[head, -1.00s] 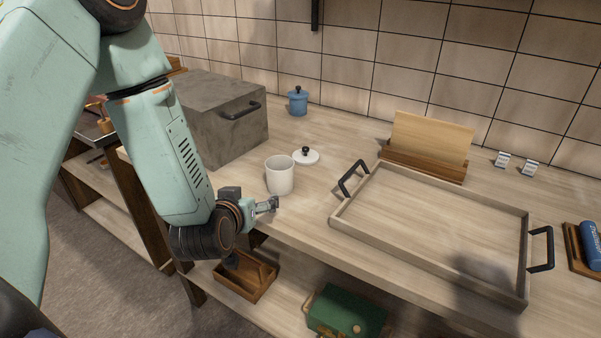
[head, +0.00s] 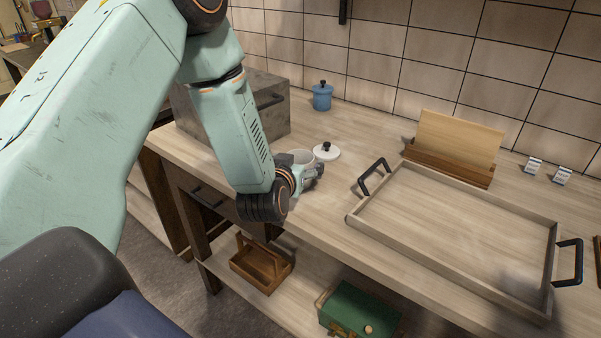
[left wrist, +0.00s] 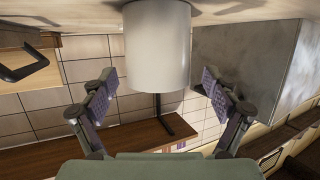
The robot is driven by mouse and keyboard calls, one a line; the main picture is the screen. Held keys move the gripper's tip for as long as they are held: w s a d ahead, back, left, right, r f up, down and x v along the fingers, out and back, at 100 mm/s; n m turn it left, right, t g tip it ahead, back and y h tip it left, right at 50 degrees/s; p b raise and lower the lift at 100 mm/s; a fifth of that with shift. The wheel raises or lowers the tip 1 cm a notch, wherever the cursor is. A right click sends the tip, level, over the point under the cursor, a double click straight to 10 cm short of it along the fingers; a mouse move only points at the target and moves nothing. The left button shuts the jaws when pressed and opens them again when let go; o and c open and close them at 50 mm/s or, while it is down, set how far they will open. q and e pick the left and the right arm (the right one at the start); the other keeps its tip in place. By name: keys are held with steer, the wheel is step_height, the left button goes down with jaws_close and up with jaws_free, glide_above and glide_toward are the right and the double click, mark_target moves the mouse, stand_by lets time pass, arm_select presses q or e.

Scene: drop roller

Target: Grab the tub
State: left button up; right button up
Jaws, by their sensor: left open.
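The white tub (head: 301,156) stands open on the wooden counter, mostly hidden behind my left gripper in the head view. My left gripper (head: 316,172) is open, at the near side of the tub. In the left wrist view the tub (left wrist: 157,45) appears as a plain white cylinder, centred ahead between the two spread fingers (left wrist: 159,84). Neither finger is seen to touch it. My right gripper is not in view.
A grey box with a black handle (head: 278,121) stands behind my left arm. A blue lidded pot (head: 322,97) is near the wall. A wooden tray with black handles (head: 455,245) fills the right side. A wooden caddy (head: 262,268) and a green box (head: 358,312) sit on the lower shelf.

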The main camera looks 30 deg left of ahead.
arm_select(q)
steer(key=shift+w+a+f, duration=0.25)
steer(key=shift+w, duration=0.75)
steer(key=shift+d, duration=0.1)
steer(key=shift+c, duration=0.5)
steer(key=shift+f, duration=0.1)
steer(key=shift+c, duration=1.4)
steer(key=c, duration=1)
